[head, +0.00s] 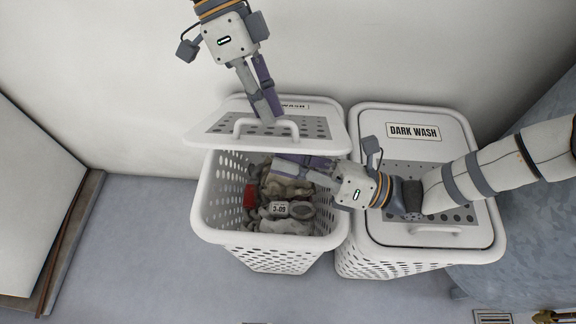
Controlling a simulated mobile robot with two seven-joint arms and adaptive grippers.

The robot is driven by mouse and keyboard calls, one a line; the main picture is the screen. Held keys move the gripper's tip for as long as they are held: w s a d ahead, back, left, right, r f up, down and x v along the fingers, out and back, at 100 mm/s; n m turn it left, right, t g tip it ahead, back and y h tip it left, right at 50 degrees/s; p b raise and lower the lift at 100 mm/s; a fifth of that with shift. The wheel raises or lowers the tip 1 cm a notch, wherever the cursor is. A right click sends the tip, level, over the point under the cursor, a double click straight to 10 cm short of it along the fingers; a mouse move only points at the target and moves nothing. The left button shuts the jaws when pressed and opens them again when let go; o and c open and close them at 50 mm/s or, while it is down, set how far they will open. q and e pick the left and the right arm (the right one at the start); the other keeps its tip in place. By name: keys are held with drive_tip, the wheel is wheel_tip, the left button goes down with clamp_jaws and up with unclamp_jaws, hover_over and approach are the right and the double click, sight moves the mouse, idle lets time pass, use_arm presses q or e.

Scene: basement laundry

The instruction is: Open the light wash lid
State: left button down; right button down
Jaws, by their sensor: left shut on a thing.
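The left basket (276,258) is white and perforated. Its lid (312,127) is tilted up, so the basket mouth shows. My right gripper (280,168) reaches in from the right under the raised lid, over the basket opening. Its fingertips are above the clothes, and their gap is unclear.
Clothes (288,226) with a red item (250,196) and a "3-05" tag lie in the left basket. The closed "DARK WASH" basket (380,262) stands close on the right, under my right arm. A wall is behind. Floor at front left is clear.

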use_arm(q)
drive_tip(key=shift+s+f, duration=0.25)
drive_tip(key=shift+f, duration=0.2)
use_arm(e)
drive_tip(key=shift+w+r, duration=0.35)
drive_tip(key=shift+r, duration=0.2)
use_arm(q)
drive_tip(key=c, duration=1.7)
unclamp_jaws()
drive_tip(key=shift+w, duration=0.1)
use_arm(e)
drive_tip(key=shift+f, duration=0.15)
use_arm(q)
drive_tip(key=shift+r, duration=0.15)
